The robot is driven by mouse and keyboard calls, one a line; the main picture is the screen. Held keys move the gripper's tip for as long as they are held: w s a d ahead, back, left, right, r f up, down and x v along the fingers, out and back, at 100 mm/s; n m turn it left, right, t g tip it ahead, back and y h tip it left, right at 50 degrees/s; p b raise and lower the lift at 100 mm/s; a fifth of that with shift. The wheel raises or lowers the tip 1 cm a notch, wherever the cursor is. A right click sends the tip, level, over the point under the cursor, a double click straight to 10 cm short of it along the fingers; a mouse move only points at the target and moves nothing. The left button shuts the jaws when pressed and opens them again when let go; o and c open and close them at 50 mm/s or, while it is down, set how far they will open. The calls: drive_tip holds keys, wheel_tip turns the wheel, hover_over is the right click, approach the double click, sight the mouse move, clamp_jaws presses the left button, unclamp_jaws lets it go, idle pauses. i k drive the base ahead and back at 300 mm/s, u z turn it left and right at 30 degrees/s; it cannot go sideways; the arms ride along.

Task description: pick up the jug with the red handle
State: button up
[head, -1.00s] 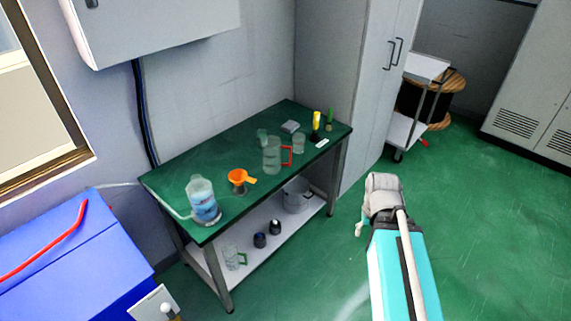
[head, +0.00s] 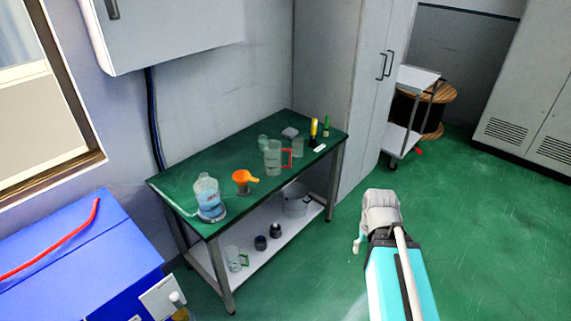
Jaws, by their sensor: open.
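The jug with the red handle (head: 273,158) is clear and stands upright on the green top of the workbench (head: 222,175). Its red handle points to the right. In the head view my arm shows at the lower right, a teal link ending in a grey joint, over the floor and well apart from the bench. I cannot make out my gripper's fingers in this view. Nothing of my arm touches the jug.
Around the jug stand an orange funnel (head: 243,180), a container of blue liquid (head: 208,198), a clear beaker (head: 297,147) and a yellow-topped tool (head: 314,130). The lower shelf holds a green-handled jug (head: 234,258) and a bucket (head: 296,200).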

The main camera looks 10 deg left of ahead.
sight(278, 159)
drive_tip(key=u, duration=0.15)
drive_tip(key=i, duration=0.95)
drive_tip(key=z, duration=0.1)
